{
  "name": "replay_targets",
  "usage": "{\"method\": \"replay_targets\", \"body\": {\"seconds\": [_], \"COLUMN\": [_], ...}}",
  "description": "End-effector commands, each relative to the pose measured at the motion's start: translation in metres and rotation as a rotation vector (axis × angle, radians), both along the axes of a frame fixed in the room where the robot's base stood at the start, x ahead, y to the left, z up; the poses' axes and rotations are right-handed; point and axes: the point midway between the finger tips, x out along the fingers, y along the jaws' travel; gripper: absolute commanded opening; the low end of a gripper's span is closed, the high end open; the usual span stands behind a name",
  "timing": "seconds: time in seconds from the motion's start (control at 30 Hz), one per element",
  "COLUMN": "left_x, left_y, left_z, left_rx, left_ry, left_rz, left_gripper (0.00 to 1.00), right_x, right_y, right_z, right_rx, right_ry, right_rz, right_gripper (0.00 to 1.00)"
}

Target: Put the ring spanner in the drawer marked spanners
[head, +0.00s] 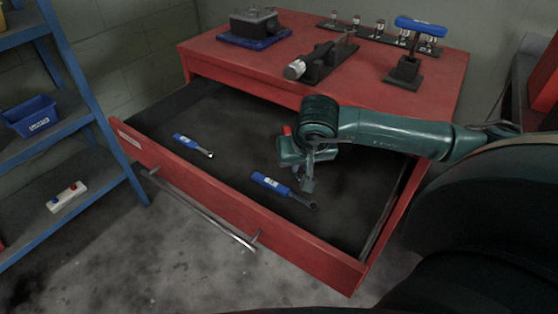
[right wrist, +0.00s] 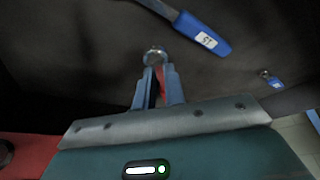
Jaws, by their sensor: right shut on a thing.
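The ring spanner shows in the right wrist view as a steel ring end (right wrist: 155,55) with a red strip behind it, between the fingers. My right gripper (right wrist: 157,82) is shut on it. In the head view, my right gripper (head: 307,182) is over the open drawer, close to a blue-handled tool; a bit of red (head: 287,130) shows beside the wrist. The red drawer (head: 215,206) is pulled out and has a pale label (head: 130,140) at its left front, too small to read. My left gripper is not in view.
Two blue-handled tools lie in the drawer, one at the left (head: 186,142) and one near the gripper (head: 270,182). The red cabinet top (head: 350,95) carries a vice-like device and several fittings. A blue shelf rack (head: 85,110) stands at the left.

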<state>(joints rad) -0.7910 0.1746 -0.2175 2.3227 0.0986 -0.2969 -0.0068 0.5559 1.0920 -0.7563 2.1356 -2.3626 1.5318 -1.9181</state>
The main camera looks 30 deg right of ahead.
Motion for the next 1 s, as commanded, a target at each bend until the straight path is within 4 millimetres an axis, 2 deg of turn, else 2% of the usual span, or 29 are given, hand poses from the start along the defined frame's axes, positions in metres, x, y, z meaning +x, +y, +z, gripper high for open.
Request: {"method": "replay_targets", "body": {"seconds": [0.03, 0.1, 0.3, 0.43, 0.67, 1.0], "left_x": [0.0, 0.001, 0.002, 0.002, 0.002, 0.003], "left_y": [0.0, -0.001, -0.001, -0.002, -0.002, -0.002], "left_z": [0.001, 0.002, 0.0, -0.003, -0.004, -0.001], "left_rx": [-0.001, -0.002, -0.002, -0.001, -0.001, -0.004], "left_ry": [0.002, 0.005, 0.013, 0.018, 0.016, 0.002], "left_rz": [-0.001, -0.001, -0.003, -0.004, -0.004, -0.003], "left_gripper": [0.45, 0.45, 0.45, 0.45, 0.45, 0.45], "right_x": [0.013, 0.027, 0.051, 0.053, 0.053, 0.053], "right_y": [0.006, 0.013, 0.021, 0.022, 0.022, 0.022], "right_z": [0.002, 0.002, 0.0, -0.005, -0.034, -0.038], "right_rx": [0.006, 0.005, 0.001, 0.0, 0.001, -0.001], "right_ry": [-0.005, -0.004, -0.001, 0.002, 0.002, -0.002], "right_rz": [0.0, 0.0, -0.001, 0.001, 0.0, 0.0], "right_gripper": [0.0, 0.0, 0.0, 0.0, 0.0, 0.0]}}
